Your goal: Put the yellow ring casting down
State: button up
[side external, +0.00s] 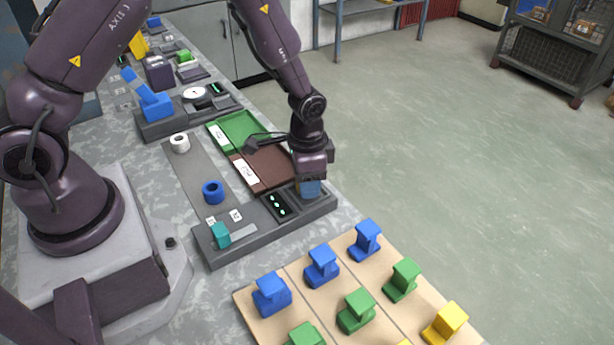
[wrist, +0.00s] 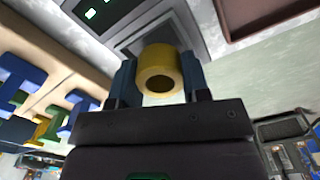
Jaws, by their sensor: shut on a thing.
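The yellow ring casting (wrist: 160,72) is between the two dark blue fingers of my gripper (wrist: 157,85) in the wrist view, its round hole facing the camera. My gripper is shut on it. In the side external view my gripper (side external: 310,187) is low over the right end of a grey device (side external: 250,232), and its fingers mostly hide the ring there. I cannot tell whether the ring touches the device. The device has a dark panel with green lights (side external: 281,206) and a teal slider (side external: 220,234).
A brown tray (side external: 262,172) and a green tray (side external: 240,128) lie behind the device. A blue ring (side external: 212,191) and a white ring (side external: 179,143) stand on a grey strip (side external: 197,172) to the left. A wooden board (side external: 318,305) with several coloured blocks is in front.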

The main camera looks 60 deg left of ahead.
jog(key=shift+f, duration=0.45)
jog(key=o, duration=1)
notch_tip(320, 180, up, 14)
jog(key=shift+s+a+r+n+t, duration=0.35)
jog(key=shift+s+r+n+t, duration=0.5)
jog(key=shift+s+r, duration=2)
jog(key=shift+s+a+r+n+t, duration=0.3)
jog(key=shift+s+r+n+t, duration=0.55)
jog(key=shift+s+r, duration=2.05)
jog(key=shift+s+a+r+n+t, duration=0.5)
jog(key=shift+s+r+t, duration=0.6)
jog(key=shift+s+r, duration=1.75)
jog(key=shift+s+d+f, duration=0.1)
jog(key=shift+d, duration=0.05)
